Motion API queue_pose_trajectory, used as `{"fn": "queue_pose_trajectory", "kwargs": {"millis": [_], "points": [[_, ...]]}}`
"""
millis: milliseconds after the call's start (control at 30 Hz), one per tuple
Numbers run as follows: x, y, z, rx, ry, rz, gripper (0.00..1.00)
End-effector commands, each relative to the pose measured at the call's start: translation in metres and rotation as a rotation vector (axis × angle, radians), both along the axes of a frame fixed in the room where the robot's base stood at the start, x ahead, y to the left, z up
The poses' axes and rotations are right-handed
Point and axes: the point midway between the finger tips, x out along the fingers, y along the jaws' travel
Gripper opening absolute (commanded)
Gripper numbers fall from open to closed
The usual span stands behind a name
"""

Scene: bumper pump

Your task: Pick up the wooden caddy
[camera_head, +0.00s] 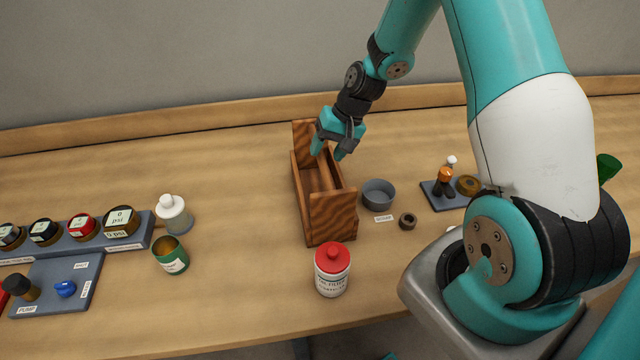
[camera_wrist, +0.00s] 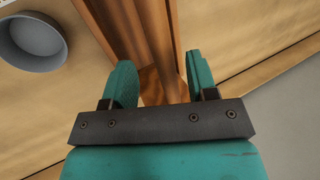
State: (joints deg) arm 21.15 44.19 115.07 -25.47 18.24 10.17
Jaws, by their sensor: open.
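The wooden caddy (camera_head: 331,217) is an open box with tall end boards and a handle bar along its length. It stands upright on the table in the middle of the head view. My gripper (camera_head: 330,151) is open above the caddy near its far end, pointing down. In the wrist view, my gripper's fingers (camera_wrist: 160,82) stand apart on either side of part of the wooden caddy (camera_wrist: 135,30). The wrist view does not show clearly whether the fingers touch the wood.
A grey bowl (camera_head: 378,194) and a small dark ring (camera_head: 407,221) are right of the caddy. A red-lidded jar (camera_head: 332,270) stands in front. A white bottle (camera_head: 173,214), a green cup (camera_head: 171,255) and a gauge panel (camera_head: 80,243) are left. The table between cup and caddy is clear.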

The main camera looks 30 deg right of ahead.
Motion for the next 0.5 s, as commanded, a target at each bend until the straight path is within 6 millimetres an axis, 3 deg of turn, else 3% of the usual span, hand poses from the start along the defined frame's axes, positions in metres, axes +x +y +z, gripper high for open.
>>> {"fn": "queue_pose_trajectory", "kwargs": {"millis": [500], "points": [[0.015, 0.020, -0.045, 0.000, 0.002, -0.001, 0.53]]}}
